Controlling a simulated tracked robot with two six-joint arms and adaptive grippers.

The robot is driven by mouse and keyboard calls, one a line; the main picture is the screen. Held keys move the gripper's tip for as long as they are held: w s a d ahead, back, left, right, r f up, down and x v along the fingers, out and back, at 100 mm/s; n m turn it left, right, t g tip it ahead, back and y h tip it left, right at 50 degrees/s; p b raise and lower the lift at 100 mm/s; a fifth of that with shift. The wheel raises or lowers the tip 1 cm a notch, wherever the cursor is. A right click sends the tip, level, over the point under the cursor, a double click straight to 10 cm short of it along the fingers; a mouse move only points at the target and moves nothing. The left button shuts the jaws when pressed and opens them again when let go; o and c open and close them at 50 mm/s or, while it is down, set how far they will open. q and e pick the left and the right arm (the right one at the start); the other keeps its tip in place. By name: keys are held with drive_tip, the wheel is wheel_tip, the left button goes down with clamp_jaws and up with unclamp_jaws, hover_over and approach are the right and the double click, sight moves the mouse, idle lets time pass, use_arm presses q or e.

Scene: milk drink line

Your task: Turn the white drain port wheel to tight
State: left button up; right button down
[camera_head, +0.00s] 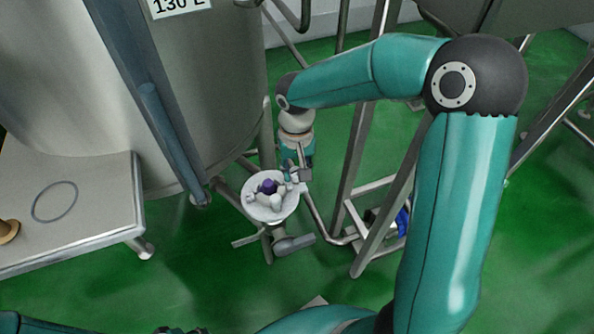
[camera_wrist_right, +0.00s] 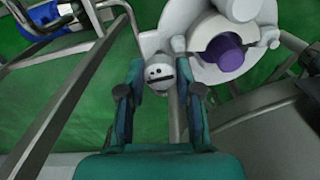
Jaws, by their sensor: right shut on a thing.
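The white drain port (camera_head: 262,211) is a round plate beside the tank's lower wall, with a purple knob (camera_head: 268,186) at its middle. In the right wrist view the plate and the purple knob (camera_wrist_right: 225,52) are at the upper right. My right gripper (camera_head: 296,172) reaches down to the plate's far right edge. In the wrist view its fingers (camera_wrist_right: 160,76) stand on both sides of a small round white wheel (camera_wrist_right: 158,73) with dark marks and are shut on it. Only a sliver of what seems my left gripper shows at the head view's bottom edge; its fingers are unclear.
A large steel tank (camera_head: 215,95) stands behind and left of the port. A steel platform (camera_head: 95,215) with a ring is at the left. Steel frame legs (camera_head: 352,165) stand just right of my gripper. A grey handle (camera_head: 294,243) sits below the port. Green floor is open in front.

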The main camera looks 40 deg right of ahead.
sight(296, 172)
drive_tip(key=shift+m, duration=0.5)
drive_tip(key=c, duration=0.8)
unclamp_jaws()
drive_tip(key=shift+r, duration=0.1)
wheel_tip(296, 172, up, 12)
drive_tip(key=shift+f, duration=0.1)
